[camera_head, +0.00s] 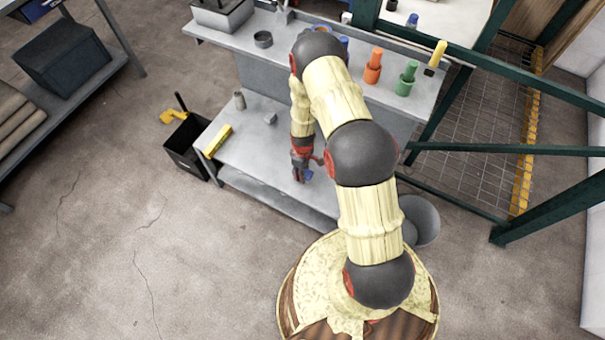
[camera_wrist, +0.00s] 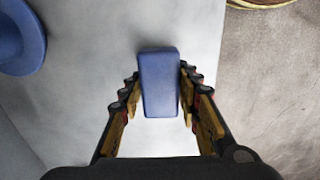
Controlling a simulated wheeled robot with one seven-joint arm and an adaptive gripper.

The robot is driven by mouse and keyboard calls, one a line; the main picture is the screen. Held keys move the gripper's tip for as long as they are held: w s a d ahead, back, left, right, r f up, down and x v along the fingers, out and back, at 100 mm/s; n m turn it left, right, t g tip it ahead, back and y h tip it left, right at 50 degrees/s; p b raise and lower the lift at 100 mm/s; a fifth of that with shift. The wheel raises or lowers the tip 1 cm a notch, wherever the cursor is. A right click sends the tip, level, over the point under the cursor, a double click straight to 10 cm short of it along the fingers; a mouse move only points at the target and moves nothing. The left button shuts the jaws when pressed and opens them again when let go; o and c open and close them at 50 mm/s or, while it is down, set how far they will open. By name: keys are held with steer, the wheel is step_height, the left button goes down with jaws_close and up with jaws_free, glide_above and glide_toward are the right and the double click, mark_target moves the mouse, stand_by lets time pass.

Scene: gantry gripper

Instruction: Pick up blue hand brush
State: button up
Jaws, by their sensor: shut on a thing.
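The blue hand brush (camera_wrist: 158,84) shows in the wrist view as a blue block with rounded edges, between the two fingers. My gripper (camera_wrist: 158,105) is shut on it, a finger at each long side. In the head view my gripper (camera_head: 301,168) points down over the front part of the low grey bench (camera_head: 258,168), with a small bit of blue at its fingertips. The rest of the brush is hidden there. I cannot tell whether the brush touches the bench top.
Another blue rounded thing (camera_wrist: 18,42) lies at the wrist view's left edge. On the low bench stand a yellow block (camera_head: 217,141) and a grey cylinder (camera_head: 239,101). A higher shelf (camera_head: 225,38) behind holds orange and green bottles (camera_head: 407,78). A black bin (camera_head: 186,147) stands left.

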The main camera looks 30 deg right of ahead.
steer(key=s+a+r+p, duration=0.5)
steer(key=s+r, duration=0.5)
steer(key=s, duration=0.3)
steer(key=shift+r, duration=0.3)
steer(key=o, duration=0.8)
steer(key=c, duration=0.5)
